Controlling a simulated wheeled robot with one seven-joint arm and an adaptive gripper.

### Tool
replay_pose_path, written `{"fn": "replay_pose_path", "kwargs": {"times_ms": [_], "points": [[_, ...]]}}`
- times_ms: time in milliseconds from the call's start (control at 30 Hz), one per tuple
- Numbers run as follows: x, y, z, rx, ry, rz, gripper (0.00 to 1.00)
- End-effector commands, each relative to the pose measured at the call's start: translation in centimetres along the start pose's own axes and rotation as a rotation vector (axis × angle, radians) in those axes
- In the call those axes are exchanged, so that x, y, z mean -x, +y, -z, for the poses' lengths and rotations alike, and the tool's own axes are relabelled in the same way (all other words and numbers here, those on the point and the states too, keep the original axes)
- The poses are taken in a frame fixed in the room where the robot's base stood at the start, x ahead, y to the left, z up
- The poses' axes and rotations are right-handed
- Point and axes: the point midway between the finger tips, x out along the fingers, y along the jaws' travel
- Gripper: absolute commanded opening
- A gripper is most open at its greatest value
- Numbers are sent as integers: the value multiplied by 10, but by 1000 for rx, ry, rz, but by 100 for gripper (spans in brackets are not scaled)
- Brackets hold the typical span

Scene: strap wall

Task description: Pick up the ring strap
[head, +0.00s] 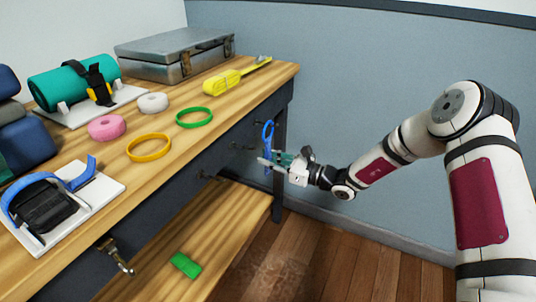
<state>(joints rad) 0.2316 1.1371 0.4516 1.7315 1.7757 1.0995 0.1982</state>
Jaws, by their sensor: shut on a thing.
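A blue strap with a loop at its top (268,131), which looks like the ring strap, is upright at the table's front right corner. My gripper (268,161) is shut on its lower part, with the loop standing above the fingers. The strap is close to a small dark hook on the table's front; I cannot tell whether it touches the hook. The fingers cover part of the strap.
The wooden table (165,172) holds a yellow strap (230,80), a green ring (194,118), a yellow ring (149,147), tape rolls, a metal case (172,55) and a blue strap in a buckle (45,205). A lower shelf (225,235) has a green block (186,265). Floor right of the table is clear.

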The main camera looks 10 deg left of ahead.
Motion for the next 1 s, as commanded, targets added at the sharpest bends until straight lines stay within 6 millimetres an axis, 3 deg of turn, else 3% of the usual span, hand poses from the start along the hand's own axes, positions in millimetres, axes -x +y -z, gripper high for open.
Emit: {"fn": "replay_pose_path", "kwargs": {"times_ms": [267, 533, 767, 1000], "points": [[0, 0, -5, 0, 0, 0, 0], [0, 0, -39, 1, -1, 0, 0], [51, -1, -36, -2, 2, 5, 0], [115, -1, -36, -2, 2, 4, 0]]}}
